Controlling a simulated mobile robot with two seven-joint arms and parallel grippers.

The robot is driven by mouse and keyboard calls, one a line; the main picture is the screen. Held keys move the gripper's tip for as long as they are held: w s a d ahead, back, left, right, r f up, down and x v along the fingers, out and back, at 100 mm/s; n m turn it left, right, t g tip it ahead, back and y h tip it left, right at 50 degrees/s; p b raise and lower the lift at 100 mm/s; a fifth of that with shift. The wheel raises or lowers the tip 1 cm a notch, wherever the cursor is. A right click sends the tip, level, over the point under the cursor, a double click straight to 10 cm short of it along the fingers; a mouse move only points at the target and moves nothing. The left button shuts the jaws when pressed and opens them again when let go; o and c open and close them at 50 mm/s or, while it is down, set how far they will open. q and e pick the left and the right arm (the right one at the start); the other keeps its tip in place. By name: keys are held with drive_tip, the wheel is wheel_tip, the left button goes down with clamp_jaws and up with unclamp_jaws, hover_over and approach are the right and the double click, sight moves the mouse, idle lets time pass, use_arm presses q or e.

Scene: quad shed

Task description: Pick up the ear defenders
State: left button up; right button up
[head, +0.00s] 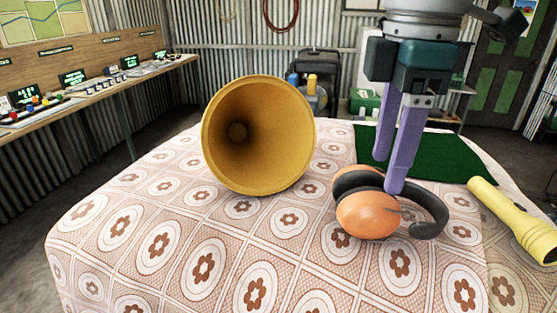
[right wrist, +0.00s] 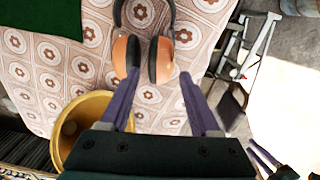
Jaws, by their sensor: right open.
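The ear defenders (head: 366,214), with orange cups and a black band, lie on the patterned tablecloth right of the centre in the head view. In the right wrist view the ear defenders (right wrist: 121,57) are at the upper middle, cups toward me. My right gripper (head: 389,176) points down above and just behind them, open and empty. In the right wrist view its fingertips (right wrist: 160,73) are apart, near the cups; whether they touch is unclear. Part of what looks like my left gripper (right wrist: 261,154) shows at the lower right edge there, its opening unclear.
A large yellow horn (head: 258,180) stands left of the ear defenders. A green mat (head: 455,158) lies behind them, and a yellow torch (head: 510,220) lies to the right. The cloth (head: 200,255) in front is clear. A workbench (head: 95,97) runs along the left wall.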

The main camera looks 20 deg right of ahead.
sight(372, 216)
wheel_tip(372, 216, down, 4)
drive_tip(key=shift+a+r+p, duration=0.1)
drive_tip(key=shift+r+p, duration=0.1)
drive_tip(key=shift+p, duration=0.25)
drive_tip(key=shift+f+p, duration=0.4)
drive_tip(key=shift+f, duration=0.3)
wheel_tip(372, 216, down, 4)
drive_tip(key=shift+r+p, duration=0.1)
drive_tip(key=shift+p, duration=0.4)
drive_tip(key=shift+f, duration=0.3)
drive_tip(key=shift+w, duration=0.1)
clamp_jaws()
